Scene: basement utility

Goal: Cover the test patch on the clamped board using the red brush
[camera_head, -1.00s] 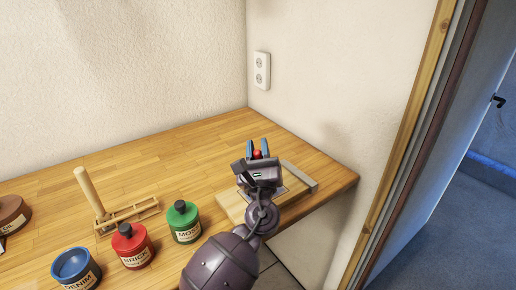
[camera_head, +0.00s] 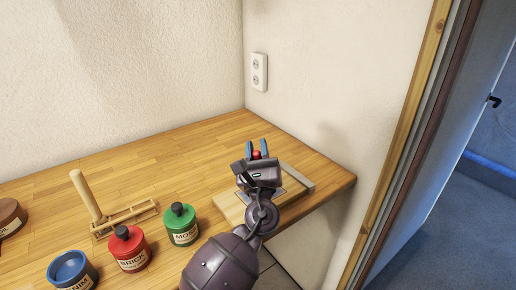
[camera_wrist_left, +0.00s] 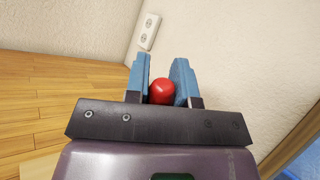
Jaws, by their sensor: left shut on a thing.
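My left gripper (camera_head: 257,151) is over the clamped board (camera_head: 229,208) at the right end of the bench. It is shut on the red brush (camera_head: 257,155), whose rounded red end shows between the blue fingers. In the left wrist view the red brush (camera_wrist_left: 162,91) sits between the fingertips (camera_wrist_left: 161,85). The brush's lower part and bristles are hidden. The board is pale wood with a grey clamp bar (camera_head: 298,188) along its right side. My gripper and arm hide the middle of the board, so I cannot make out the test patch or whether the brush touches it. My right gripper is not in view.
On the bench (camera_head: 150,160) stand a green MOSS jar (camera_head: 181,225), a red BRICK jar (camera_head: 130,249), a blue jar (camera_head: 72,270) and a brown one (camera_head: 10,216). A wooden rack with an upright handle (camera_head: 86,195) stands behind them. Walls close the back and right.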

